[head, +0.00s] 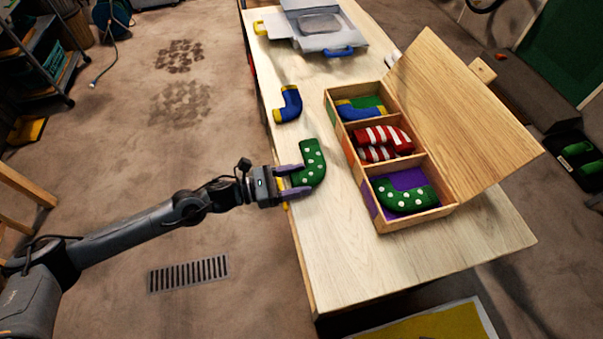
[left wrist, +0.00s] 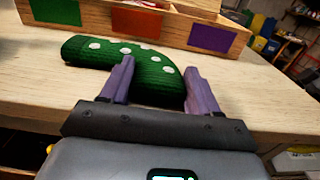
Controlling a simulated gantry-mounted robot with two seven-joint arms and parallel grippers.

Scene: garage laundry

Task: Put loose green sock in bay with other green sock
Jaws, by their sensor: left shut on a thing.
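The loose green sock (head: 313,158) with white dots lies on the table near its left edge. In the left wrist view the same sock (left wrist: 110,58) lies across my fingers. My left gripper (head: 296,178) is shut on the sock's foot end, with purple fingers on either side of it. The wooden box (head: 368,137) has three bays. The near bay has a purple lining (head: 409,178) and holds the other green dotted sock (head: 405,199). My right gripper is not in view.
The middle bay holds red-and-white striped socks (head: 384,135). The far bay holds a blue and yellow sock (head: 350,110). The box lid (head: 470,105) stands open to the right. A loose blue sock (head: 291,103) lies farther back. Table between held sock and box is clear.

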